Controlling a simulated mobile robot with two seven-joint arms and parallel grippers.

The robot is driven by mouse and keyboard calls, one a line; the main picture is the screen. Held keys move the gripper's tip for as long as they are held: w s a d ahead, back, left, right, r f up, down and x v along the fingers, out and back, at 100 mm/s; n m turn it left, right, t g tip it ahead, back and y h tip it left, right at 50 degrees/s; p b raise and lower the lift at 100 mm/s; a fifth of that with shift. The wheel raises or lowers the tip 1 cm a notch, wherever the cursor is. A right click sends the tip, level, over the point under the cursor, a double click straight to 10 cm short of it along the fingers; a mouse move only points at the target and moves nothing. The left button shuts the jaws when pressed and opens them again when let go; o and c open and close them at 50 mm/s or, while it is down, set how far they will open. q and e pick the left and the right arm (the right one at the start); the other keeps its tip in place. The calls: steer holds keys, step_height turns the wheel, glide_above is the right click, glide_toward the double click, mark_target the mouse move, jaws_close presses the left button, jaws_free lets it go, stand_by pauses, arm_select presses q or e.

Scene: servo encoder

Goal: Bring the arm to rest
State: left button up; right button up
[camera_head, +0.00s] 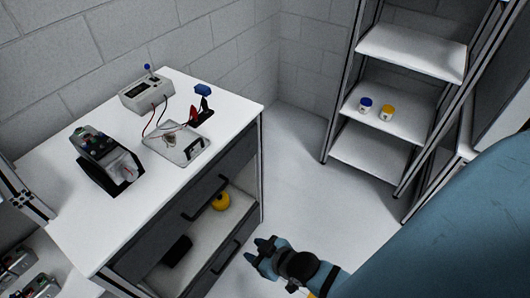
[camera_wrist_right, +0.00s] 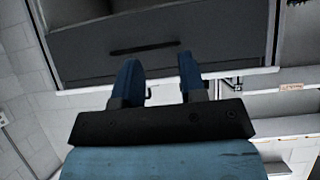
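My right arm (camera_head: 440,240) comes in from the right in the head view. My right gripper (camera_head: 262,250) hangs in front of the cabinet, beside its open lower shelf, apart from it. In the right wrist view the two blue fingers (camera_wrist_right: 161,82) stand apart with nothing between them, so the gripper is open and empty. A grey drawer front (camera_wrist_right: 150,45) with a dark handle lies beyond the fingertips. My left gripper is not seen in either view.
A white-topped cabinet (camera_head: 90,225) bears a meter box (camera_head: 146,93), a dark device (camera_head: 105,160), a tray (camera_head: 180,152) and a blue-topped tool (camera_head: 203,100). A rack (camera_head: 372,150) with two jars stands at back right. The floor (camera_head: 300,190) between is clear.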

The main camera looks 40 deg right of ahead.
steer(key=shift+s+d+f+m, duration=0.1)
steer(key=shift+s+d+m, duration=0.2)
steer(key=shift+s, duration=0.3)
steer(key=shift+s+d+f+m, duration=0.1)
steer(key=shift+s+d+m, duration=0.15)
steer(key=shift+s, duration=0.3)
step_height(320, 180, up, 7)
steer(key=p, duration=0.7)
steer(key=shift+d+h, duration=0.2)
steer(key=shift+h, duration=0.1)
steer(key=shift+r, duration=0.2)
